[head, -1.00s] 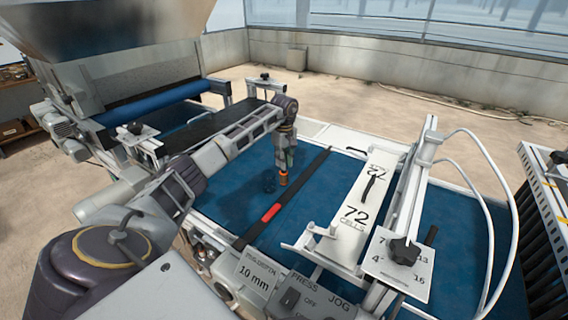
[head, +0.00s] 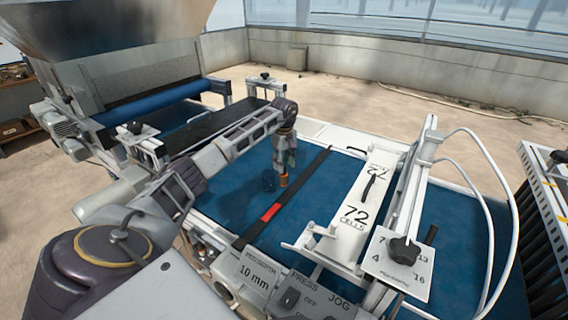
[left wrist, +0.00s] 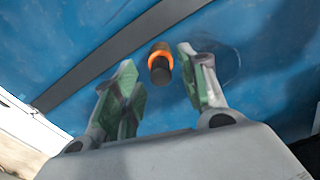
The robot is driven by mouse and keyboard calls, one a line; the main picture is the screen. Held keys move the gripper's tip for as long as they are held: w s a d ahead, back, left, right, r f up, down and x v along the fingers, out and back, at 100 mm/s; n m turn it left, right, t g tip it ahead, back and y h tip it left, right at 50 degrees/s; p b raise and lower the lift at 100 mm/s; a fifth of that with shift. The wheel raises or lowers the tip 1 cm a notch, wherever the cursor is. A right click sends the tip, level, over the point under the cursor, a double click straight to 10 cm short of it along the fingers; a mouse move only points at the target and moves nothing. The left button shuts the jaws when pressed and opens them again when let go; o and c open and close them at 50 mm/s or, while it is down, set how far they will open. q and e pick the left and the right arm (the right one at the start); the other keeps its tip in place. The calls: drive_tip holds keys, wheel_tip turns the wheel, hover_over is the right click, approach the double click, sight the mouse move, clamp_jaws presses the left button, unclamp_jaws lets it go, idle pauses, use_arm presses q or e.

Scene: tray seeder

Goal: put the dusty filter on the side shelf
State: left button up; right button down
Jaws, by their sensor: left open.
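A small dark cylinder with an orange band (left wrist: 160,62), which looks like the dusty filter, stands on the blue belt. In the head view its orange-brown part (head: 283,181) shows just below my left gripper (head: 286,160). In the left wrist view my left gripper (left wrist: 157,70) is open, its green-padded fingers apart on either side of the cylinder. I cannot tell how far it reaches beyond the fingertips. A white flat ledge (head: 345,138) runs along the belt's far side; I cannot tell whether it is the side shelf. My right gripper is not in view.
A black bar with a red mark (head: 271,212) crosses the belt (head: 225,200) just right of the cylinder. A white "72 cells" beam (head: 354,216) and a dial plate (head: 395,262) stand further right. A hopper with a blue roller (head: 150,100) is at back left.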

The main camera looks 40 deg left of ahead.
use_arm(q)
drive_tip(key=shift+r, duration=0.1)
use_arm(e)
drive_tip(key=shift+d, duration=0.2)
use_arm(q)
drive_tip(key=shift+r, duration=0.8)
wheel_tip(320, 180, up, 4)
drive_tip(key=shift+r, duration=0.15)
wheel_tip(320, 180, up, 6)
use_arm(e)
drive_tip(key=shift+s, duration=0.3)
